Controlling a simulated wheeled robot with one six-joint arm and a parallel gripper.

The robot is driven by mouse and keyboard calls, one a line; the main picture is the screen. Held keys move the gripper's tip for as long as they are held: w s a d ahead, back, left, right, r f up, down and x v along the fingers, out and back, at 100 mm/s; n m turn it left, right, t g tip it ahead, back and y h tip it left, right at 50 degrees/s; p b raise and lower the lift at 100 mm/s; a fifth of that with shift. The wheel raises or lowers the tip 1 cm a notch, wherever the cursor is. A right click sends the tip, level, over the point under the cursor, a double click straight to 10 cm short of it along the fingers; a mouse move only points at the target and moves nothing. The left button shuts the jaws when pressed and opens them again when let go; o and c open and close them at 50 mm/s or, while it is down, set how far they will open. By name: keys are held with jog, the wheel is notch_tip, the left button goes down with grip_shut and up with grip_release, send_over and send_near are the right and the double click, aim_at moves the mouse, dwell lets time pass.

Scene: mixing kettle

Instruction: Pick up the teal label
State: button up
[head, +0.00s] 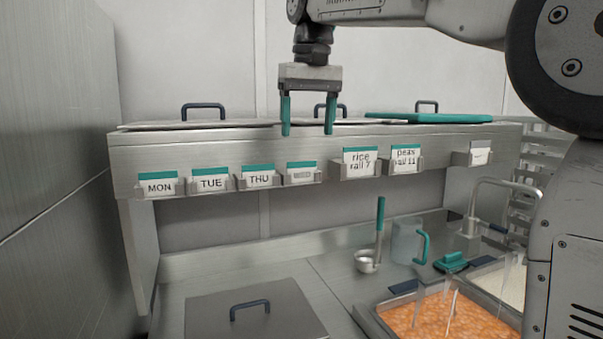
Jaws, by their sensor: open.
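My gripper (308,116) points down with its two teal fingers apart and nothing between them. It is at the top edge of a steel rail, above a row of label holders. Several white cards with teal top strips stand in the holders: MON (158,186), TUE (210,181), THU (259,177), a smaller card with unreadable text (301,172), "rice rail 7" (361,161) and "peas rail 11" (405,157). The smaller card is nearly below my gripper. Which card is the teal label, I cannot tell. A plain whitish card (480,155) sits at the right end.
Lids with handles and a teal board (428,117) lie on top of the shelf. Below are a lidded well (250,315), a ladle (368,262), a jug (406,240), a tap (490,205) and a pan of orange food (430,315). The space before the rail is open.

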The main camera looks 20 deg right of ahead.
jog(key=w, duration=0.1)
send_over(302, 183)
notch_tip(302, 183, down, 7)
jog(key=shift+r, duration=0.1)
jog(key=shift+c, duration=0.3)
jog(key=c, duration=0.7)
